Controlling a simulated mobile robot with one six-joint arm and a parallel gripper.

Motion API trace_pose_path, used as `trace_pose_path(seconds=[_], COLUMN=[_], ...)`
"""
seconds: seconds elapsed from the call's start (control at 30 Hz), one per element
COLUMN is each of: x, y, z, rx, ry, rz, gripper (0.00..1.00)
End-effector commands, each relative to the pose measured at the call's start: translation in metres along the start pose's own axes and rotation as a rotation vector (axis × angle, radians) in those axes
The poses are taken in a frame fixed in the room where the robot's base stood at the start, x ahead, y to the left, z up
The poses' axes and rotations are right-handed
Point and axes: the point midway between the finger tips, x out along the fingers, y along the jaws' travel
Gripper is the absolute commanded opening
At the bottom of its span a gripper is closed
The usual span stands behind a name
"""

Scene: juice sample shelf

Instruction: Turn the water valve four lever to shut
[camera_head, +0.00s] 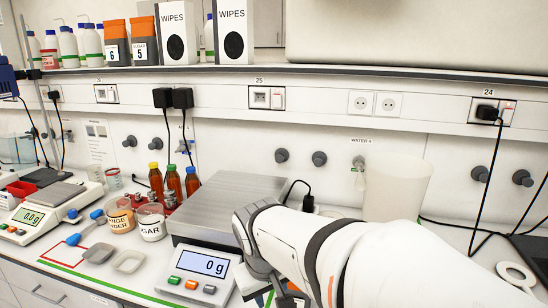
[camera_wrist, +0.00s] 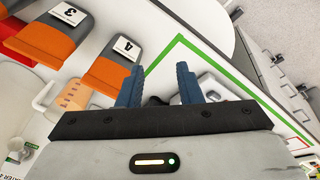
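The WATER 4 label (camera_head: 361,140) is on the back panel right of centre in the head view. In the wrist view, part of a WATER 4 label (camera_wrist: 12,172) shows at the lower left corner, with a small pale fitting with green (camera_wrist: 22,150) close by. My gripper (camera_wrist: 159,70) is open, its two blue fingers apart with nothing held between them. It is away from the tap.
A large white container (camera_head: 395,188) stands right beside the tap. A balance (camera_head: 205,268) and several bottles and jars are to the left. Black cables cross the counter at right.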

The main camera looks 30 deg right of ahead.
Motion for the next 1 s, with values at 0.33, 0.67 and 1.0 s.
trace_pose_path(seconds=[0.33,0.67,1.0], x=[0.009,0.029,0.039], y=[0.182,0.350,0.411], z=[-0.160,-0.266,-0.298], rx=[-0.045,-0.111,-0.154], ry=[-0.042,-0.062,-0.060], rz=[0.540,1.022,1.211], gripper=[0.32,0.32,0.32])
